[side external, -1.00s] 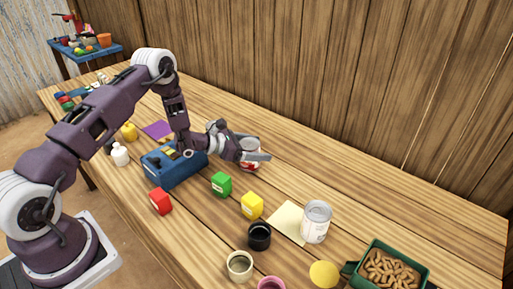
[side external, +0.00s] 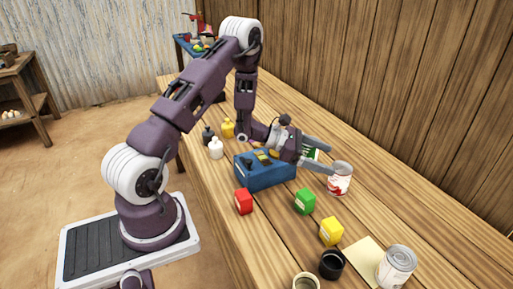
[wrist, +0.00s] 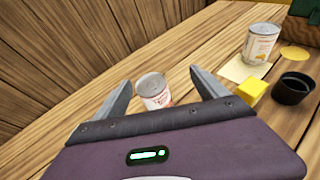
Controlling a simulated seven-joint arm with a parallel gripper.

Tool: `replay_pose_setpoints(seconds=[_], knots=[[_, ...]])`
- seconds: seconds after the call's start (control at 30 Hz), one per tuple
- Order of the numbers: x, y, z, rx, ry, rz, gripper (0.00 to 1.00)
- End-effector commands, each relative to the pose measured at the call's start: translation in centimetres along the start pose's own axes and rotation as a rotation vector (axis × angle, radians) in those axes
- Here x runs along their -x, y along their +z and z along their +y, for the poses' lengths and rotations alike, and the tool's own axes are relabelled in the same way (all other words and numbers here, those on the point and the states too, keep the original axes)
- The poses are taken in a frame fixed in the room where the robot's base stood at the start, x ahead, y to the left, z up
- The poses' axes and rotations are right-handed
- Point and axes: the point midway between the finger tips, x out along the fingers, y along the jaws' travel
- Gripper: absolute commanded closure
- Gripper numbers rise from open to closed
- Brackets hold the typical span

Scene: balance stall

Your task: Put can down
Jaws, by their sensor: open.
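A white can with red marks (side external: 340,178) stands upright on the wooden table, just off the tips of my gripper (side external: 331,158) in the side view. My gripper is open, its two fingers spread and pointing towards the can. In the wrist view the can (wrist: 155,92) shows between the open fingers (wrist: 160,76), with a gap on each side. Its lower part is hidden there by my gripper body. A second, pale can (side external: 397,266) stands on a cream square (side external: 362,256) nearer the camera; it also shows in the wrist view (wrist: 260,43).
A blue box (side external: 265,172) sits under my wrist. Red (side external: 243,201), green (side external: 305,201) and yellow (side external: 331,231) blocks and a black cup (side external: 331,265) stand along the near side. A plank wall (side external: 420,100) bounds the table's far side. Bare table lies around the can.

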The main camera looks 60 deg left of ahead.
Motion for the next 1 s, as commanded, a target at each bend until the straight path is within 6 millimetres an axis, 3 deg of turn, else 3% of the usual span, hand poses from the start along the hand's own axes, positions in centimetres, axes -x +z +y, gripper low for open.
replay_pose_setpoints(seconds=[0.07,0.1,0.17,0.2,0.3,0.4,0.5,0.63,0.77,1.0], knots=[[-0.1,6.4,-3.7,-0.162,-0.148,-0.051,0.17],[0.3,9.9,-6.8,-0.277,-0.253,-0.074,0.17],[2.0,14.4,-12.2,-0.481,-0.421,-0.094,0.17],[3.7,16.5,-15.9,-0.632,-0.53,-0.095,0.17],[9.4,18.6,-24.3,-1.051,-0.774,-0.052,0.17],[15.9,17.1,-29.1,-1.514,-0.946,0.063,0.17],[21.3,14.7,-29.6,-1.943,-1.01,0.231,0.17],[25.4,13.3,-27.5,-2.323,-0.984,0.444,0.17],[27.0,13.1,-26.2,-2.477,-0.949,0.557,0.17],[27.2,13.1,-25.9,-2.491,-0.949,0.572,0.17]])
